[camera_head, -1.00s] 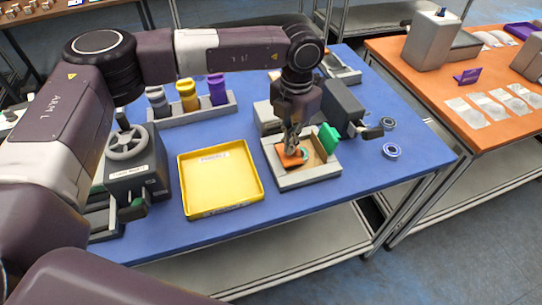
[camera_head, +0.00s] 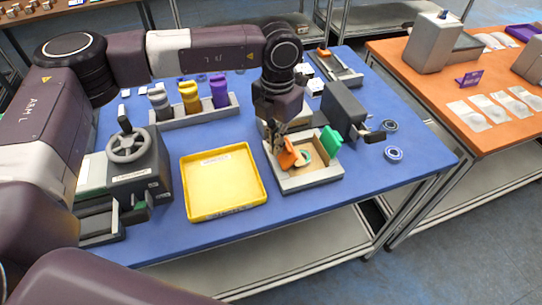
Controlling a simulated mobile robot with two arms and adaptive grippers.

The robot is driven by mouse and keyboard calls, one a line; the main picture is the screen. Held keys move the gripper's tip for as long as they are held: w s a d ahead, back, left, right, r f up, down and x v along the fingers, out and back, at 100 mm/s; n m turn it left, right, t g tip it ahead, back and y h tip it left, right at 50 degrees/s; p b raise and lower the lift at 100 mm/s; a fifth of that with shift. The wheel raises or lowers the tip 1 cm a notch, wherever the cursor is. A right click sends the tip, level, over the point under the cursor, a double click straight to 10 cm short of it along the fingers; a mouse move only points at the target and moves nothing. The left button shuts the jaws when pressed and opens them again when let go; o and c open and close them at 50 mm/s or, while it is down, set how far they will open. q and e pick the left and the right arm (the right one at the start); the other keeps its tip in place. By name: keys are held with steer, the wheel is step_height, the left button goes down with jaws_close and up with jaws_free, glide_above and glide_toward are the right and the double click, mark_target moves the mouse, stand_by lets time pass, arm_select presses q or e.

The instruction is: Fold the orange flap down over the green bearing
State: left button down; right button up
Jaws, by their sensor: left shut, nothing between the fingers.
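The orange flap (camera_head: 288,153) stands tilted up at the left side of a grey-rimmed fixture (camera_head: 310,183). The green bearing (camera_head: 304,158) lies in the fixture, just right of the flap, and part of it shows. A green flap (camera_head: 331,141) stands up at the fixture's right side. My left gripper (camera_head: 279,142) is shut and empty, pointing down at the upper left of the orange flap. Whether its fingertips touch the flap I cannot tell. My right gripper is not in view.
A yellow tray (camera_head: 224,205) lies left of the fixture. A grey press with a handwheel (camera_head: 128,148) stands farther left. A rack (camera_head: 197,113) holds grey, yellow and purple parts behind. A dark grey machine (camera_head: 344,110) stands behind the fixture. Two rings (camera_head: 394,154) lie right, with clear blue table around.

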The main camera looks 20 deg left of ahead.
arm_select(q)
step_height(320, 180, up, 10)
steer(key=s+a+p, duration=0.2)
steer(key=p, duration=0.1)
steer(key=shift+a+f+p, duration=0.15)
steer(key=shift+a+p, duration=0.25)
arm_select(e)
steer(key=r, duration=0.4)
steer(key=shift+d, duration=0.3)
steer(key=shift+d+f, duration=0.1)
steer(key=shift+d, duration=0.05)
